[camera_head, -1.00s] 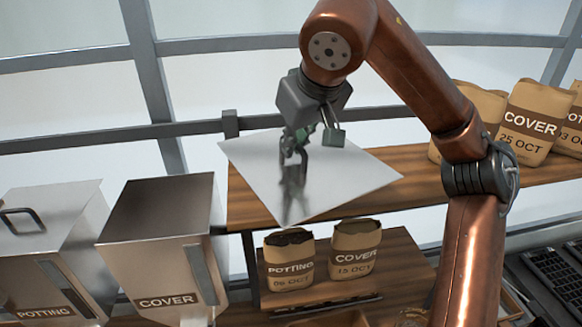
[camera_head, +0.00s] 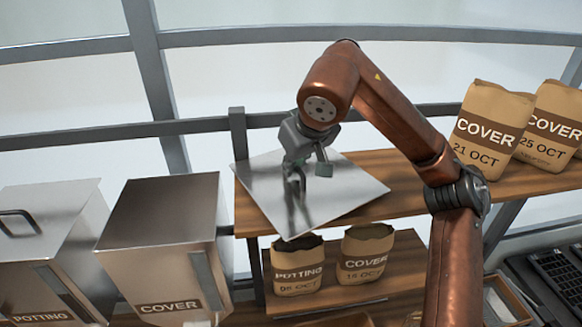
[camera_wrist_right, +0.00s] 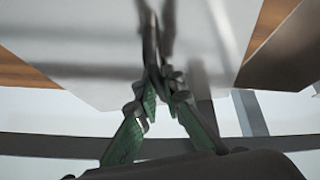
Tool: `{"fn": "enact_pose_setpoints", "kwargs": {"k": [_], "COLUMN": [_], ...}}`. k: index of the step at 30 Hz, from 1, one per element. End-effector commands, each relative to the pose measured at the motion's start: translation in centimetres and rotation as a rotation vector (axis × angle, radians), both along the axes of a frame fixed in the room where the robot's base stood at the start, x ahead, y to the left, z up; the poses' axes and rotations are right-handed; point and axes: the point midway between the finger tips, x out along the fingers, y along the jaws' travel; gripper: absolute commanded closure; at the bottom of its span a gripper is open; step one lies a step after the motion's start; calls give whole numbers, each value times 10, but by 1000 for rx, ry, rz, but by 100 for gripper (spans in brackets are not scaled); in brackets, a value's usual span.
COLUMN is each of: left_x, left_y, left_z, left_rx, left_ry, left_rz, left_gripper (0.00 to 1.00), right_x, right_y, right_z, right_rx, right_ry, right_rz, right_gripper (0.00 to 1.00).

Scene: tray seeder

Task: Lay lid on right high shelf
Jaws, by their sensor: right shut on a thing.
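The lid (camera_head: 345,190) is a thin, shiny square metal sheet. It is at the left end of the high wooden shelf (camera_head: 408,185), turned at an angle, with its near corner sticking out past the front edge. I cannot tell whether it rests fully on the boards. My right gripper (camera_head: 296,190) is above the lid, shut on its handle, which the fingers mostly hide. In the right wrist view the green-backed fingers (camera_wrist_right: 157,85) meet over the pale lid (camera_wrist_right: 100,60). My left gripper is not in view.
Several COVER bags (camera_head: 487,125) stand on the high shelf at right. A POTTING bag (camera_head: 298,266) and a COVER bag (camera_head: 366,254) stand on the lower shelf. A COVER bin (camera_head: 165,225) and a lidded POTTING bin (camera_head: 45,240) are at left. Shelf between lid and bags is clear.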

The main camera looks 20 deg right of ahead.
Motion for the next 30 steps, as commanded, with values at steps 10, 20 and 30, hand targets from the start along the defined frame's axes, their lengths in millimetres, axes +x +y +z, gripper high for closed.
{"fn": "enact_pose_setpoints", "kwargs": {"k": [10,20,30], "left_x": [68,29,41], "left_y": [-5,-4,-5], "left_z": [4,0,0], "left_rx": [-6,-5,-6], "left_ry": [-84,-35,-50], "left_rz": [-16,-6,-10], "left_gripper": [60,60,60], "right_x": [-2,-6,-36], "right_y": [-1,-1,0], "right_z": [-2,6,59], "right_rx": [-4,-3,-4], "right_ry": [5,2,-2], "right_rz": [-1,-2,-2], "right_gripper": [75,75,75]}}
